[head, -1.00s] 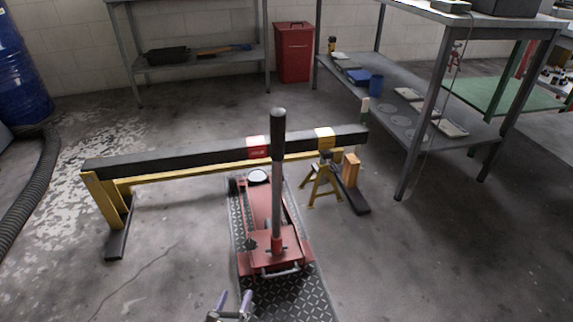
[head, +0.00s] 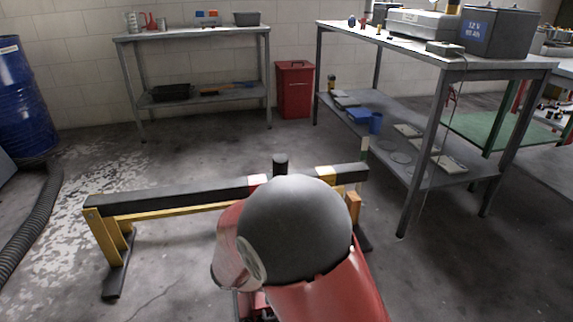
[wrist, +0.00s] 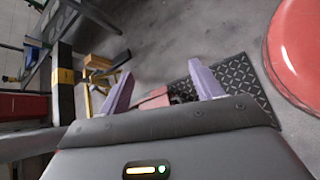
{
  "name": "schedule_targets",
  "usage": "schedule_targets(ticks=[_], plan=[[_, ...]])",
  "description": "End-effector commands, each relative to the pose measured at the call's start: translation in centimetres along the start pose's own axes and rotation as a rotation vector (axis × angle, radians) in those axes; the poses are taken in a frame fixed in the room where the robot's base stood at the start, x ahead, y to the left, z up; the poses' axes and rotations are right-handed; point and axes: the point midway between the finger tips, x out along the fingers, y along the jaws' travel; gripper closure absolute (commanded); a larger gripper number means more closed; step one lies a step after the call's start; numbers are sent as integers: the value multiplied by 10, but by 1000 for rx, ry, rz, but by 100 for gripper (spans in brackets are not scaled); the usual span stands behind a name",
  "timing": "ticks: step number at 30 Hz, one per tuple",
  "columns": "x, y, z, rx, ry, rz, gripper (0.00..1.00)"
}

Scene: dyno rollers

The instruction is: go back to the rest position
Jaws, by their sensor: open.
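My gripper (wrist: 161,88) shows in the wrist view with its two purple fingers spread apart and nothing held between them. It is hidden in the head view, where the red and black links of my arm fill the bottom centre. The floor jack (head: 254,306) is mostly hidden behind my arm; the black top of its handle (head: 280,164) sticks up above it. In the wrist view a red part of the jack (wrist: 154,98) and the chequered plate (wrist: 239,82) lie beyond the fingers.
A dark beam (head: 165,201) on yellow stands (head: 107,236) crosses the floor ahead. A steel workbench (head: 412,155) stands at right, with a red bin (head: 295,90) and shelf table (head: 200,92) behind. A blue drum (head: 24,100) and hose (head: 32,225) are at left. Floor is open between.

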Motion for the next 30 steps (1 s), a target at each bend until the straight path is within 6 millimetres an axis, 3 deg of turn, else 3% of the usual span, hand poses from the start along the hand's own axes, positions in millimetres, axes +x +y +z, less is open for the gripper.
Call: schedule_targets(ticks=[1, 6, 15, 21, 30], plan=[[-3, 1, 29, 107, 41, -61, 35], [-14, -12, 99, 433, 173, -244, 35], [-48, -49, 197, 1015, 414, -474, 35], [-77, -74, 240, 1371, 577, -547, 35], [-100, -90, 262, 1621, 707, -568, 35]])
